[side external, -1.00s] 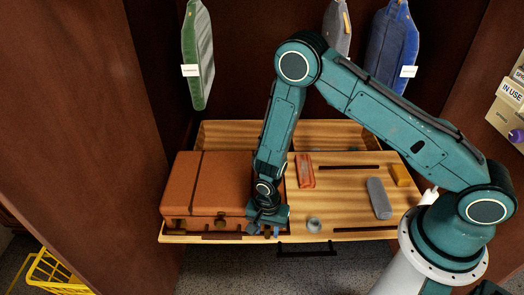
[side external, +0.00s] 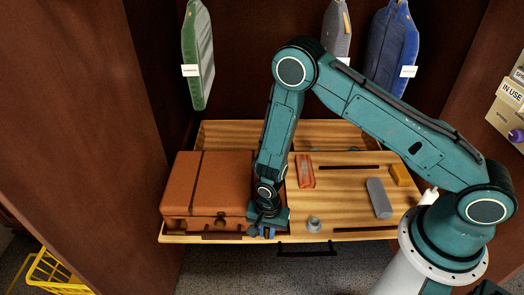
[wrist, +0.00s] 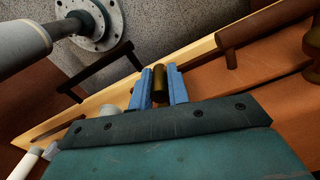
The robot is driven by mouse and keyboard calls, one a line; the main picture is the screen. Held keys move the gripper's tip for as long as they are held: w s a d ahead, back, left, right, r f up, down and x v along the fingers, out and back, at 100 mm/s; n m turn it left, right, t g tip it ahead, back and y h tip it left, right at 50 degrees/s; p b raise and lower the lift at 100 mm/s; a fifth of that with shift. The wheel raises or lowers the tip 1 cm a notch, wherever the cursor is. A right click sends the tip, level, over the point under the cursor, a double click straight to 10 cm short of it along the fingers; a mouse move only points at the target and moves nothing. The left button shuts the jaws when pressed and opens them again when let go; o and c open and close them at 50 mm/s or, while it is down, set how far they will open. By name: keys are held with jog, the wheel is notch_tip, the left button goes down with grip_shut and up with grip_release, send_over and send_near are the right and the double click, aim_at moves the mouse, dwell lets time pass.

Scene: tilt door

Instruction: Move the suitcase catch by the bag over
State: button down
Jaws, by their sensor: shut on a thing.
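The brown suitcase (side external: 208,185) lies closed at the left of the wooden board, its front towards the board's near edge. A brass catch (wrist: 160,84) stands between the two blue fingers of my gripper (wrist: 159,86), which is shut on it. In the side external view my gripper (side external: 263,232) is at the suitcase's front right corner and hides that catch. A second brass catch (wrist: 313,44) is on the suitcase front beyond the brown handle (wrist: 228,48). The handle also shows in the side external view (side external: 222,236).
On the board's right half (side external: 340,200) lie a red item (side external: 305,171), a grey block (side external: 379,198), an orange block (side external: 401,175) and a small grey cylinder (side external: 314,224). A dark bar handle (side external: 307,249) juts from the front edge. Garment bags (side external: 197,60) hang behind.

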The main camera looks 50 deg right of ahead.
jog(key=shift+s+d+t+y, duration=0.1)
jog(key=shift+t+y, duration=0.4)
jog(key=c, duration=1.4)
grip_release()
jog(key=shift+o, duration=0.2)
jog(key=shift+r, duration=0.2)
notch_tip(320, 180, up, 13)
jog(key=s+d, duration=0.1)
jog(key=shift+s+r, duration=0.15)
jog(key=shift+d, duration=0.1)
